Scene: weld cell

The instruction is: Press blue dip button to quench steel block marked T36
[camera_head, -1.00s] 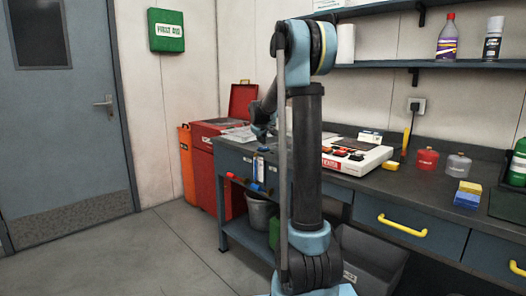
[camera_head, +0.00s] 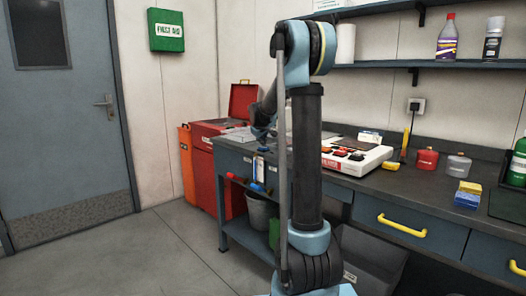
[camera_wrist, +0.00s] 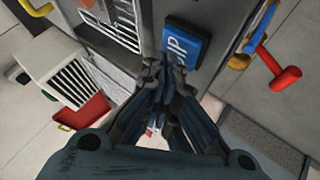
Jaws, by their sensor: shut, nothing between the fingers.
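The blue dip button (camera_wrist: 187,43) is a square blue plate with white letters, partly cut off by my fingers; "IP" can be read. It shows in the wrist view just beyond my fingertips. My gripper (camera_wrist: 164,70) is shut and empty, its tips at the lower left edge of the button. I cannot tell whether they touch it. In the head view my own arm hides much of the area around the gripper. I cannot make out the steel block marked T36 in either view.
The workbench (camera_head: 410,185) carries a white control box (camera_head: 357,158), a red canister (camera_head: 426,160) and a grey canister (camera_head: 459,165). A red-handled tool (camera_wrist: 284,78) hangs right of the button. A red cabinet (camera_head: 205,175) stands left of the bench. Floor at the left is clear.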

